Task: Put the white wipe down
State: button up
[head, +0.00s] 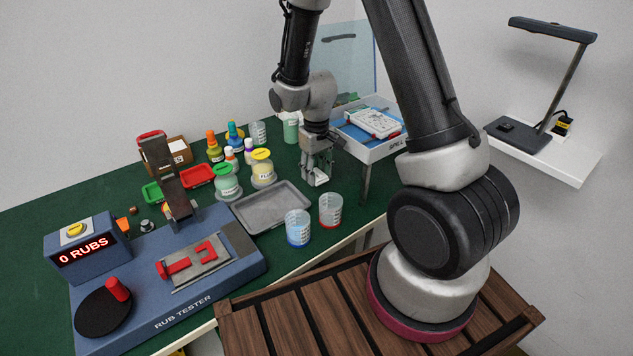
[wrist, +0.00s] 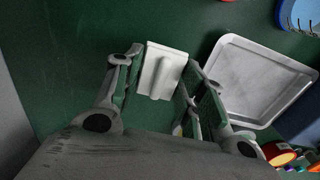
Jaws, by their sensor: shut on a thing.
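My gripper (head: 314,172) is shut on the white wipe (head: 321,179), low over the green table behind the beakers. In the wrist view, the white wipe (wrist: 160,72) is a pale rectangular piece with a raised ridge, between the two fingers of my gripper (wrist: 163,66). Green table top shows around it. I cannot tell whether the wipe touches the table or hangs just above it.
A grey tray (head: 272,207) lies left of my gripper. A blue-bottomed beaker (head: 298,228) and a red-bottomed beaker (head: 330,210) stand in front. A white spill bin (head: 372,149) is to the right. Several bottles and jars, including a yellow-lidded jar (head: 262,169), stand left.

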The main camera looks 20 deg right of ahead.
aim_at(316, 189)
jog(key=shift+f, duration=2)
jog(key=o, duration=0.9)
jog(key=shift+f, duration=0.1)
notch_tip(316, 189, up, 7)
jog(key=shift+r, duration=0.4)
jog(key=shift+s, duration=0.15)
